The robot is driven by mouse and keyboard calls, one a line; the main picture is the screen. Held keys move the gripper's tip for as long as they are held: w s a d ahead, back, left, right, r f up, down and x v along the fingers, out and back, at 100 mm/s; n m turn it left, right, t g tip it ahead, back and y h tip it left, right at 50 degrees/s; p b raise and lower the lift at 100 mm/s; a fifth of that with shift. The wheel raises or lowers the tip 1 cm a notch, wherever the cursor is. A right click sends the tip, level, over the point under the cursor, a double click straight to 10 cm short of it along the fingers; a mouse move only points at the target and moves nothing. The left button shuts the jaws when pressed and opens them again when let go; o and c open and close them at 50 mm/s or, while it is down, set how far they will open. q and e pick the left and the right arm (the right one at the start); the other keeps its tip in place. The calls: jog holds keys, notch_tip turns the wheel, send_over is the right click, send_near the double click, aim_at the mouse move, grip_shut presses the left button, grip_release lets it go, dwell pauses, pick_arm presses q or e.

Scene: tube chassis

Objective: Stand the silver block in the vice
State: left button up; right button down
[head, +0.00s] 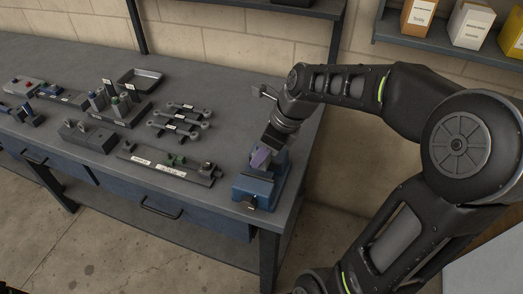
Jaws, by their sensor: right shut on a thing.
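The blue vice (251,187) stands at the right front corner of the bench, with a dark handle on its front side. My right gripper (267,149) comes down over the vice from above and is shut on the silver block (261,158). The block looks greyish purple here and sits tilted in the picture, at the vice's top. The gripper partly hides the block and the jaws, so I cannot tell whether the block touches the vice. My left gripper is not in view.
Left of the vice lies a long dark fixture (150,163) with white labels. Behind it are several labelled rods (181,119), a holder with upright pegs (121,113) and an empty tray (139,80). A grey block with pins (88,136) stands further left. Shelf boxes (470,24) are at upper right.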

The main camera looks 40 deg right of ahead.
jog(key=shift+f, duration=0.15)
dwell(0.5)
jog(key=shift+f+b, duration=0.75)
jog(key=shift+f, duration=0.3)
jog(key=shift+r+p, duration=1.25)
jog(key=shift+p, duration=0.65)
dwell(0.4)
jog(key=shift+f, duration=0.2)
dwell(0.4)
jog(key=shift+f+b, duration=0.75)
jog(key=shift+f, duration=0.3)
